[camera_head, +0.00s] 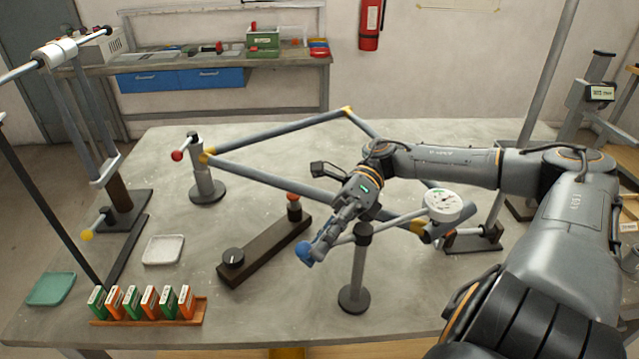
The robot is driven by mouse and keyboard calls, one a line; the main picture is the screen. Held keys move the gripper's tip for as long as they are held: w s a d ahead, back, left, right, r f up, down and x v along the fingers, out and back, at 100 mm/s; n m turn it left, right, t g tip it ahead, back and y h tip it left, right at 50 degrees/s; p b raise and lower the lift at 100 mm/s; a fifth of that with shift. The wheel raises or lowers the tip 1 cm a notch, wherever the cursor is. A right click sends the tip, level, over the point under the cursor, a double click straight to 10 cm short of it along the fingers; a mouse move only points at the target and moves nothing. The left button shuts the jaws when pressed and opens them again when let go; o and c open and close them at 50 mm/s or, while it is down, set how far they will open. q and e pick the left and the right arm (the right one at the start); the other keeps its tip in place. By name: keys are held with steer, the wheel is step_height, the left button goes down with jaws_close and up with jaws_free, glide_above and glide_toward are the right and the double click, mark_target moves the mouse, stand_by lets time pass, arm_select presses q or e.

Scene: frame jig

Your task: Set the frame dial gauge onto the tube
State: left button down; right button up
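The frame dial gauge has a white round dial (445,205) at its right end. A light rod runs left from it across the top of a dark post stand (354,298). A blue knob (304,252) shows at the left, in line with this rod. My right gripper (316,245) reaches down-left, its fingertips at the blue knob. The fingers hide where the rod meets the knob, and I cannot tell whether they grip it. The grey tube frame (280,134) with yellow joints lies behind, held at its left by a clamp stand (207,187). My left gripper is out of view.
A dark bar (265,252) with a black knob lies left of the post stand. A wooden rack (150,318) of green and orange boxes, a white tray (163,250) and a green tray (50,289) are at left. A tall stand (472,238) stands right.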

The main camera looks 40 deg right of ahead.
steer(key=v, duration=1.2)
steer(key=shift+r, duration=0.15)
stand_by(0.3)
